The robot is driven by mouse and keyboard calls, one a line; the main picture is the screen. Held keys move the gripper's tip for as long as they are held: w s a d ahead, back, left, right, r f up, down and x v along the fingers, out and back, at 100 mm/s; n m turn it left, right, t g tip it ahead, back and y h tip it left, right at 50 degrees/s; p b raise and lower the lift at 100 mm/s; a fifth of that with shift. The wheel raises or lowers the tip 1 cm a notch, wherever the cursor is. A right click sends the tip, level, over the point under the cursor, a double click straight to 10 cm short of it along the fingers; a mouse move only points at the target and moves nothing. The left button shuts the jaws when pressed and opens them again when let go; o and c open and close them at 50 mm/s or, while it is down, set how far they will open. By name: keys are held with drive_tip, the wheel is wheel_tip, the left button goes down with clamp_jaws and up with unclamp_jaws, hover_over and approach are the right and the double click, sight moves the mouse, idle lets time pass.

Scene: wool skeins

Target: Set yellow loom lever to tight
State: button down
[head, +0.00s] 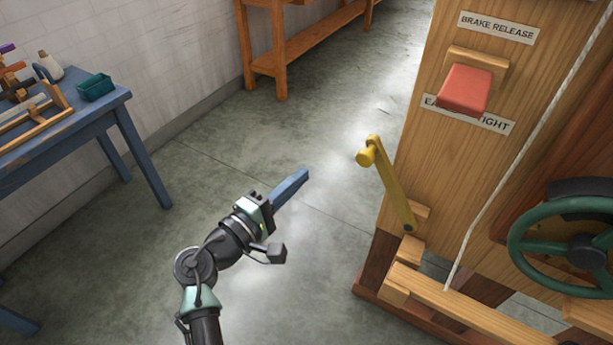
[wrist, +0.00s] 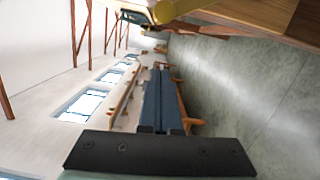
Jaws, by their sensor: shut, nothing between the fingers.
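The yellow lever (head: 396,195) is pivoted low on the side of the wooden loom post (head: 400,120). It leans up and to the left, with a round knob (head: 367,157) at its upper end. A label (head: 497,125) on the post is partly covered by a red block; its end reads "IGHT". My gripper (head: 305,174) is shut and empty, to the left of the knob in the head view and apart from it. In the wrist view my closed fingers (wrist: 160,85) point away, and a yellow part of the lever (wrist: 165,12) shows at the top edge.
A red block (head: 465,90) sits on the post below a "BRAKE RELEASE" label (head: 498,28). A green handwheel (head: 515,245) and a white cord (head: 500,180) are at right. A blue table (head: 130,140) stands at left. Floor (head: 310,240) around my gripper is clear.

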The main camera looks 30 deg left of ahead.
sight(364, 152)
drive_tip(key=w+d, duration=0.5)
drive_tip(key=w, duration=0.3)
drive_tip(key=shift+d+r, duration=0.2)
drive_tip(key=shift+r, duration=0.1)
drive_tip(key=shift+d+r+m+p, duration=0.7)
drive_tip(key=shift+d+r+p, duration=0.3)
drive_tip(key=shift+d, duration=0.3)
drive_tip(key=d+r+m+g+y+p, duration=0.1)
drive_tip(key=d+m+p, duration=0.8)
drive_tip(key=d, duration=1.1)
drive_tip(key=shift+s+d+r+m+p, duration=0.3)
drive_tip(key=shift+s+r+p, duration=0.2)
drive_tip(key=shift+r, duration=0.3)
drive_tip(key=shift+f+g, duration=0.1)
drive_tip(key=shift+g, duration=0.2)
